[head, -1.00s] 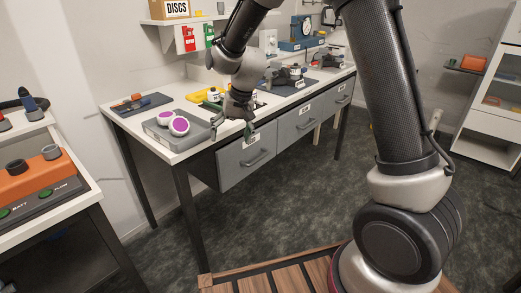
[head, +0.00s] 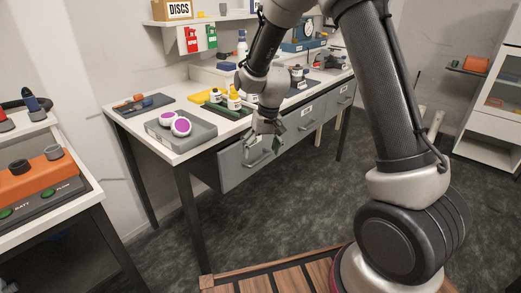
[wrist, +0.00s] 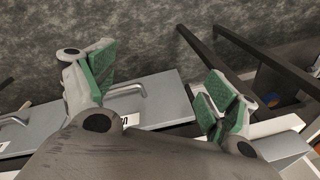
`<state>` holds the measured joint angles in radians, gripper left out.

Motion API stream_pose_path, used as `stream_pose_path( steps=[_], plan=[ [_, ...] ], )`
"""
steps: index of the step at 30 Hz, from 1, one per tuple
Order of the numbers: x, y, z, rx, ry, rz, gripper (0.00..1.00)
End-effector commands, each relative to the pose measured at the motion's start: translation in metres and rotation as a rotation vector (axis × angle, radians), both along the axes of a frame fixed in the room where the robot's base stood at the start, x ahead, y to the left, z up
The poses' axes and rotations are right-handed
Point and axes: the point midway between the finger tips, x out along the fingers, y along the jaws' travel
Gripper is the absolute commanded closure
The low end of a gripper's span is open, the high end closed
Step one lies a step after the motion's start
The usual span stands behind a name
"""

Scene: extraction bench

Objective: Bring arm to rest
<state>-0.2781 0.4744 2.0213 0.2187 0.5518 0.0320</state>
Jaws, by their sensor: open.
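My gripper (head: 263,146) hangs in front of the bench's front edge, before the grey drawers, with its fingers pointing down. In the wrist view my gripper (wrist: 160,95) shows two green-padded fingers spread wide apart with nothing between them. Below the fingers, the wrist view shows a grey drawer front (wrist: 155,103) with its handle and the dark floor (wrist: 110,35). My arm reaches across the picture from the right and bends down to the gripper.
The white bench (head: 150,122) holds a grey tray (head: 197,133) with two purple-topped round items, a dark tray (head: 142,104) and several bottles. An orange unit (head: 35,175) stands on the left table. A white cabinet (head: 490,120) stands far right. The floor before the bench is open.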

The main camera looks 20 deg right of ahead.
Motion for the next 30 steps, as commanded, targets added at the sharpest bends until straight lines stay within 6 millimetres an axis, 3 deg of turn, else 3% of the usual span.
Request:
stream_pose_path(
  steps=[4,8,16,24,30],
  plan=[
    [-0.011,-0.002,-0.002,-0.010,0.041,0.017,0.14],
    [-0.047,-0.014,-0.007,-0.043,0.136,0.051,0.14],
    [-0.123,-0.061,0.070,-0.082,0.171,0.090,0.14],
    [-0.210,-0.117,0.154,-0.107,0.061,0.059,0.14],
    [-0.265,-0.149,0.193,-0.121,-0.093,-0.002,0.14]
  ],
)
